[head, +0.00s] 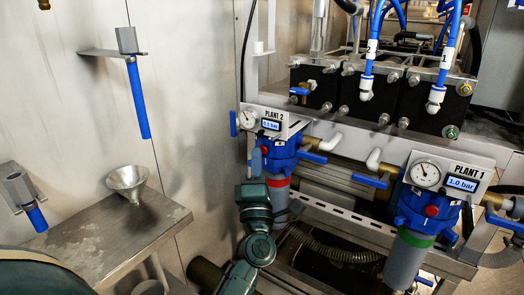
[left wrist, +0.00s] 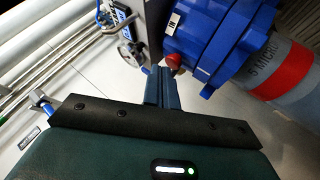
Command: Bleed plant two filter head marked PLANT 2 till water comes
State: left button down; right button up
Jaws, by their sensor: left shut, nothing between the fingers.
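My left gripper (head: 257,160) is shut and empty, in front of the head's left side. In the left wrist view its fingertips (left wrist: 163,72) are right by the red button; I cannot tell whether they touch it. No water shows.
The PLANT 1 filter head (head: 425,205) with its red button and green band stands to the right. A metal funnel (head: 128,181) sits on a steel shelf (head: 100,235) at left. Blue-handled tools (head: 139,100) hang on the wall. Blue valve levers (head: 370,181) stick out near the filters.

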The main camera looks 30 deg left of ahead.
pick_arm(q)
jog(key=shift+w, duration=0.45)
dwell(0.6)
jog(key=shift+s, duration=0.15)
dwell(1.1)
jog(key=shift+s, duration=0.75)
jog(key=s, duration=0.1)
jog(key=s+p, duration=0.1)
jog(key=s, duration=0.3)
jog(key=shift+a+p, duration=0.25)
jog(key=shift+p, duration=0.05)
